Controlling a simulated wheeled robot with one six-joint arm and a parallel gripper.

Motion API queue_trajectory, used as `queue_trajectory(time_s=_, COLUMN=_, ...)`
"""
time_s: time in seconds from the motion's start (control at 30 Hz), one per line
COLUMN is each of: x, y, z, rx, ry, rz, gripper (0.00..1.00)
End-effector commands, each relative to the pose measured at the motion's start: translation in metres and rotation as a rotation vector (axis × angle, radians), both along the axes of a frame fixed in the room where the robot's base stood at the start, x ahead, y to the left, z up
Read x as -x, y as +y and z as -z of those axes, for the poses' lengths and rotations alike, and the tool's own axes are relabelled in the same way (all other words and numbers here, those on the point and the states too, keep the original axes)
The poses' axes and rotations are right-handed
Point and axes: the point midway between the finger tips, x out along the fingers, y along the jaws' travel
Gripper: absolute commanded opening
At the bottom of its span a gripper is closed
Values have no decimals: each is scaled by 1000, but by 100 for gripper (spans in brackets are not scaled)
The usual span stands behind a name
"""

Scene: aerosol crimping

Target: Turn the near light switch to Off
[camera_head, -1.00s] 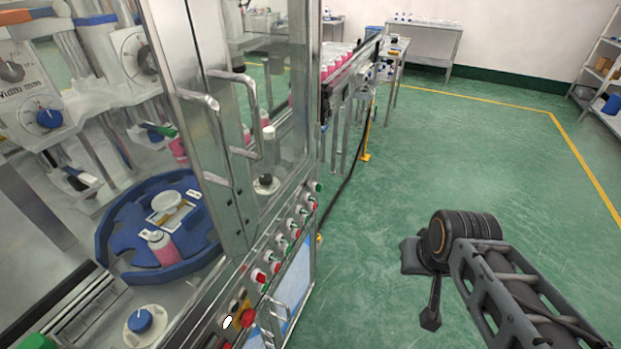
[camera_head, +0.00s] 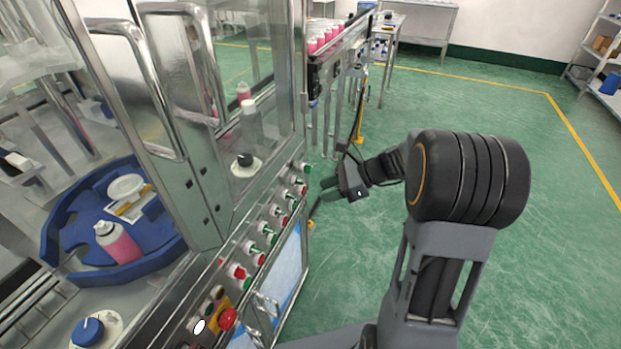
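The machine's control panel (camera_head: 262,236) runs along its front edge, with several red and green buttons and knobs in rows. Its near end has a red mushroom button (camera_head: 228,318) on a yellow plate and a small white-faced control (camera_head: 199,326). I cannot tell which control is the near light switch, and no label is readable. My gripper (camera_head: 326,190) is right of the panel's far end, its dark fingers pointing left towards the buttons. It looks empty and apart from them. The fingers are too small and dark to tell their opening.
Metal door handles (camera_head: 205,75) stick out above the panel. A bent handle (camera_head: 265,316) sits below it. A blue turntable (camera_head: 75,228) holds a pink can (camera_head: 117,242) inside the machine. A conveyor (camera_head: 338,52) stands beyond. The green floor (camera_head: 540,150) at right is open.

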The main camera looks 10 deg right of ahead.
Motion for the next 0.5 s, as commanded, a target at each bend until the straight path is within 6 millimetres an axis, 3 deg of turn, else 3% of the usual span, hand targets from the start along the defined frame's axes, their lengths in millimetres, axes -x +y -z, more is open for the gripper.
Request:
queue_trajectory(time_s=0.03, x=-17, y=-15, z=21, rx=-114, ry=70, rz=101, gripper=35)
queue_trajectory(time_s=0.2, x=-58, y=-60, z=49, rx=-436, ry=223, rz=351, gripper=35)
queue_trajectory(time_s=0.37, x=-77, y=-92, z=66, rx=-623, ry=291, rz=475, gripper=35)
queue_trajectory(time_s=0.5, x=-86, y=-99, z=71, rx=-695, ry=314, rz=515, gripper=35)
